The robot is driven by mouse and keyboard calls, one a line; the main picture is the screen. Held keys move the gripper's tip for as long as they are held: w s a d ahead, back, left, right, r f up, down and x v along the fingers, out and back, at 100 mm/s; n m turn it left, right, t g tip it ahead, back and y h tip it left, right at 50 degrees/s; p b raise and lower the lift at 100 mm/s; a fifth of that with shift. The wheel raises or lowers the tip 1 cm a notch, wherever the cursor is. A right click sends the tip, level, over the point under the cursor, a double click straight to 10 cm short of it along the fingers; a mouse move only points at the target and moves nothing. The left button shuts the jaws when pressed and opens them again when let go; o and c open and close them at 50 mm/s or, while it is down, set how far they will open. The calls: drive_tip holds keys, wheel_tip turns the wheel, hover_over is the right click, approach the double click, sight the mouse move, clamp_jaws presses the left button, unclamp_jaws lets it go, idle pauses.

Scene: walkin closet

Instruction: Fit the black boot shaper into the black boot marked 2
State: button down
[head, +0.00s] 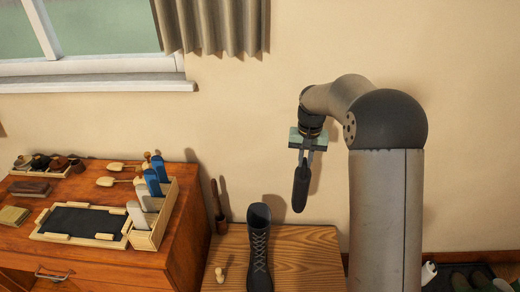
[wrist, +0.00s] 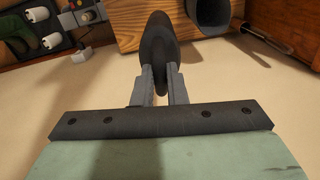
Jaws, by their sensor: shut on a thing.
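My gripper (head: 305,158) is shut on the black boot shaper (head: 300,188), which hangs downward from the jaws in the air. In the wrist view the fingers (wrist: 160,86) grip the shaper (wrist: 158,38) from both sides. A black lace-up boot (head: 259,252) stands upright on the wooden bench, its open top facing up. The shaper is to the right of the boot's opening and higher, apart from it. The boot's dark opening also shows in the wrist view (wrist: 208,14), right of the shaper. No number is readable on the boot.
The wooden bench (head: 310,262) is mostly clear right of the boot. A small wooden-handled item (head: 220,275) is at the boot's left. The dresser (head: 185,240) at left holds a wooden caddy (head: 150,238), a tray and brushes. A rack with footwear (head: 470,279) is at lower right.

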drive_tip(key=a+r+n, duration=0.1)
drive_tip(key=a+n, duration=0.1)
drive_tip(key=a, duration=1.2)
wheel_tip(320, 180, down, 24)
drive_tip(key=b, duration=1.4)
drive_tip(key=shift+w+a+f+b, duration=0.15)
drive_tip(key=shift+w+b, duration=0.05)
drive_tip(key=shift+b, duration=0.1)
idle(0.6)
drive_tip(key=c, duration=0.8)
unclamp_jaws()
drive_tip(key=shift+r+p, duration=4.3)
drive_tip(key=shift+r, duration=2.7)
